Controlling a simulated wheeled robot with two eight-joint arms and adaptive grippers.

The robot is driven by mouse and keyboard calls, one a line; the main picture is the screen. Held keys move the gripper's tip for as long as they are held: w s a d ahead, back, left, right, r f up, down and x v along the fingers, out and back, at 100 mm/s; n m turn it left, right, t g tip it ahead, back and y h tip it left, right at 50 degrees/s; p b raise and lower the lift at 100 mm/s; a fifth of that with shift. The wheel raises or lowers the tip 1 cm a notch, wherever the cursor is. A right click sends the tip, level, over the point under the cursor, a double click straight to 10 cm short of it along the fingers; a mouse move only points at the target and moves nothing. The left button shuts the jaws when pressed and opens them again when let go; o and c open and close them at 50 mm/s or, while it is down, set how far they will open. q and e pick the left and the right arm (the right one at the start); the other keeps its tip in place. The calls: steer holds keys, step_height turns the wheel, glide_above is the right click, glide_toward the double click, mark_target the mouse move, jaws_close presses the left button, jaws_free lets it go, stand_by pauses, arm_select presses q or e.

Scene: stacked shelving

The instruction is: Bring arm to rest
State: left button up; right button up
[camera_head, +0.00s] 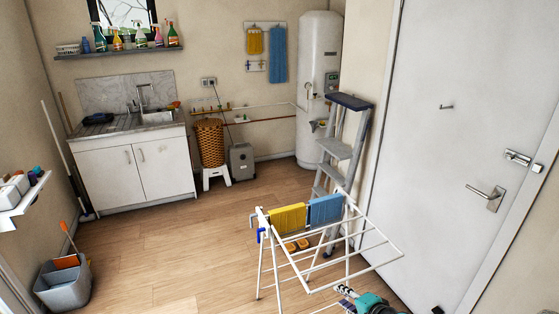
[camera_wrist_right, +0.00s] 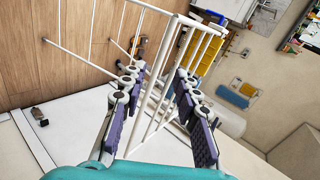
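My right gripper (camera_head: 346,293) shows at the bottom of the head view, with its teal body beside the lower right of a white drying rack (camera_head: 291,257). In the right wrist view its two fingers (camera_wrist_right: 158,78) are spread apart, with purple pads and no object held. White rack bars show between and beyond the fingers; I cannot tell whether any finger touches them. A yellow cloth (camera_head: 287,219) and a blue cloth (camera_head: 325,209) hang over the rack's far side. My left gripper is in neither view.
A grey stepladder (camera_head: 341,152) stands behind the rack. A white door (camera_head: 455,130) is close on the right. A grey bucket (camera_head: 64,290) stands at lower left, and a sink cabinet (camera_head: 137,172) at the back left. The wooden floor left of the rack is clear.

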steer(key=s+a+r+n+g+h+b, duration=0.1)
steer(key=s+r+n+h, duration=0.1)
steer(key=s+n, duration=0.4)
steer(key=s+a+r+n+g+h+b, duration=0.1)
steer(key=s+a+r+n+g, duration=0.1)
steer(key=s+n, duration=0.4)
steer(key=s, duration=0.5)
steer(key=shift+s+a+r+n+h+b, duration=0.15)
steer(key=shift+s+r+n+h+b, duration=0.15)
steer(key=shift+r+h+b, duration=0.1)
steer(key=shift+f, duration=0.1)
stand_by(1.3)
